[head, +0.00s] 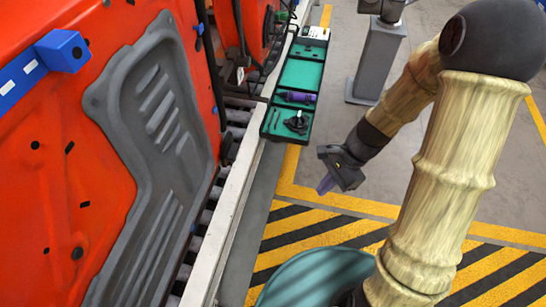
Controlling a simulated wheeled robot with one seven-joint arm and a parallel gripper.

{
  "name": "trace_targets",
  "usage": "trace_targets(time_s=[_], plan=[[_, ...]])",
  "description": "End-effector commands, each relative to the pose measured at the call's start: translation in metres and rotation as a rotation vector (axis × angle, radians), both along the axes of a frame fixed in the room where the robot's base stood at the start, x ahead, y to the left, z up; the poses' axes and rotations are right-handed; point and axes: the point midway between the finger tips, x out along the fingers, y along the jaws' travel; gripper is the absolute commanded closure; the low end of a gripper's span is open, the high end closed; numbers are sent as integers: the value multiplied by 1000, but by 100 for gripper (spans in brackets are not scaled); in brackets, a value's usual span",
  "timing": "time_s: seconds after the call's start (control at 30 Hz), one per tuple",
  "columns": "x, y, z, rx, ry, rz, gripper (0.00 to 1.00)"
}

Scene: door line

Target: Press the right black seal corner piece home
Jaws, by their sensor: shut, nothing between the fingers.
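My gripper (327,184) hangs over the floor, right of the conveyor and well clear of the red door (55,185). Its fingers point down and to the left; they are shut with nothing between them. The door stands at the left with a dark grey moulded panel (150,130) on it. Several small black spots or pieces, such as one black piece (77,253) low on the door, show on the red metal. I cannot tell which, if any, is the right seal corner piece.
A blue block (62,50) sticks out from the door's upper left. A green-lined tray (299,75) beside the white rail (240,195) holds a purple item (297,97) and a black-and-white tool (296,122). A grey post (378,60) stands behind. Striped floor lies below my gripper.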

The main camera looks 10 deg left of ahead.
Motion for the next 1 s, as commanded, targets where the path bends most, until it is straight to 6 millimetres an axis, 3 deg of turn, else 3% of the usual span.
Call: trace_targets(time_s=[0.33,0.6,0.8,1.0], plan=[[23,81,-38,216,610,-634,100],[64,132,-56,380,1169,-1065,100],[99,150,-68,490,1548,-1285,100],[112,153,-72,526,1675,-1347,100]])
